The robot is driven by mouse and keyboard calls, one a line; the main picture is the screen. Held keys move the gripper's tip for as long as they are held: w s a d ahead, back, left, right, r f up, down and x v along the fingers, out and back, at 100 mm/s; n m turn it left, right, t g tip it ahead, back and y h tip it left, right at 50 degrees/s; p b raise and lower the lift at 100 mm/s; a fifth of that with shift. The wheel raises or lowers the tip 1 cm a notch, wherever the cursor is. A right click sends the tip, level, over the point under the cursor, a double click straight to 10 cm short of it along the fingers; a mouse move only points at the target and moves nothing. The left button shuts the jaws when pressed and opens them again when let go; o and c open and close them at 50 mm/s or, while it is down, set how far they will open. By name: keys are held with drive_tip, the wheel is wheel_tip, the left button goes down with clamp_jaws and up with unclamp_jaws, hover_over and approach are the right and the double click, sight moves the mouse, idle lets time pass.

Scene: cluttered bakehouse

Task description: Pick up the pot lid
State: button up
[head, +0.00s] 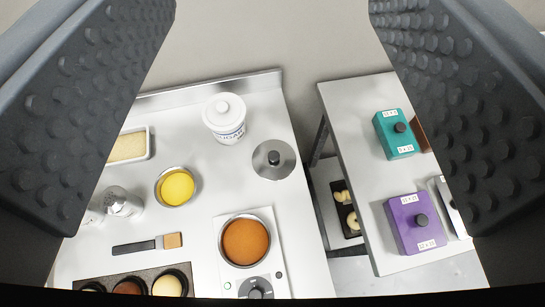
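The pot lid (264,164) is a round, flat silver disc with a dark knob in its centre. It lies on the steel worktop (200,233), near the right edge. My gripper (272,130) is open and empty, its two dark studded fingers wide apart at the left and right of the view. The lid shows between the fingers, well beyond them, and nothing touches it.
A white sugar jar (225,118) stands beside the lid. A pan of orange-brown contents (246,242) sits below it on a white scale or hob. A yellow-filled bowl (175,187) is at left. Past a gap, a second table (358,165) holds teal (393,134) and purple (415,222) boxes.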

drive_tip(key=w+d+f+m+g+h+p, duration=0.1)
drive_tip(key=w+f+m+g, duration=0.3)
drive_tip(key=w+f+m, duration=0.5)
drive_tip(key=m+g+y+p, duration=0.1)
drive_tip(key=m+g+p, duration=0.2)
drive_tip(key=m+g, duration=1.05)
hover_over(274, 155)
wheel_tip(274, 155, down, 35)
drive_tip(key=m+t, duration=0.2)
wheel_tip(274, 155, down, 13)
drive_tip(key=shift+f+p, duration=0.1)
drive_tip(key=shift+p, duration=0.35)
drive_tip(key=c, duration=1.1)
